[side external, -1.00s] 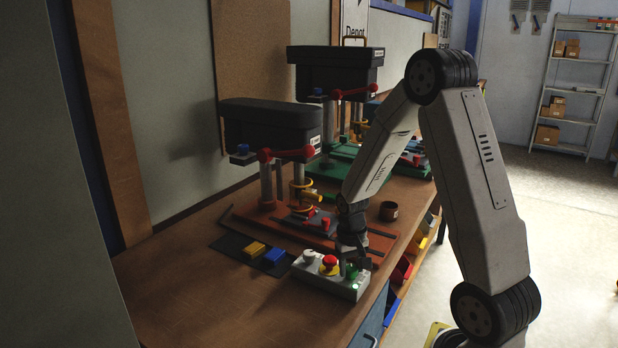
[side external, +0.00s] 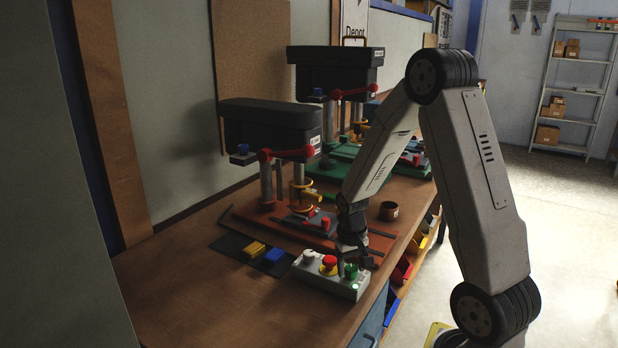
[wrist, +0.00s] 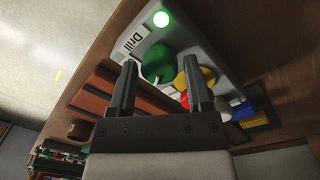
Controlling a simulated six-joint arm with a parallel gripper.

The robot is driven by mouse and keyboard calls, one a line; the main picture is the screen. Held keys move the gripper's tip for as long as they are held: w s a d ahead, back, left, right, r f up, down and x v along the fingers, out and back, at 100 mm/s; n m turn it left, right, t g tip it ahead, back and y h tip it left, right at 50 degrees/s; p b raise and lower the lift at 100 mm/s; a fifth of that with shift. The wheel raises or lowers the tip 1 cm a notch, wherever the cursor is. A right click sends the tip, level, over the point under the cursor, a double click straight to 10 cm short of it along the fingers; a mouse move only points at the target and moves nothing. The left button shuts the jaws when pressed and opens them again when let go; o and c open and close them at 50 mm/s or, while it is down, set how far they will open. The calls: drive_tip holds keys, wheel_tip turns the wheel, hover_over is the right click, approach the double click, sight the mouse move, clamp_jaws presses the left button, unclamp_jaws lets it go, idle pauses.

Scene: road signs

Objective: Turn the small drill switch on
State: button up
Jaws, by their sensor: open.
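The grey control box (side external: 325,284) sits on the bench's near end. It carries a green knob (side external: 351,271), a red button (side external: 329,262) on a yellow collar and a pale knob (side external: 309,257). In the wrist view, the green knob (wrist: 158,63) with a white pointer line stands beside a "Drill" label (wrist: 133,39). A lamp (wrist: 161,19) beyond it glows green. My gripper (wrist: 160,62) is open and empty; the knob shows between its fingertips, apparently just beyond them. In the side view, my gripper (side external: 355,254) is just above and behind the green knob.
A small drill press (side external: 270,124) with a red base stands behind the box, and a larger one (side external: 335,70) on a green base is further back. Yellow (side external: 254,248) and blue (side external: 275,255) blocks lie left of the box. A dark cup (side external: 389,210) stands right. The front bench is clear.

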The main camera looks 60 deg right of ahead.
sight(349, 268)
drive_tip(key=shift+r, duration=0.15)
drive_tip(key=shift+w+a+r, duration=0.1)
drive_tip(key=shift+a+r, duration=0.05)
drive_tip(key=shift+r, duration=3.6)
drive_tip(key=s+a+f+n+t, duration=0.1)
drive_tip(key=a+n, duration=0.2)
drive_tip(key=a, duration=0.6)
drive_tip(key=a+f+n+t, duration=0.1)
drive_tip(key=a+n, duration=0.3)
drive_tip(key=a, duration=0.6)
drive_tip(key=shift+s+f+n+t, duration=0.15)
drive_tip(key=shift+s+n+t, duration=0.2)
drive_tip(key=shift+t, duration=0.15)
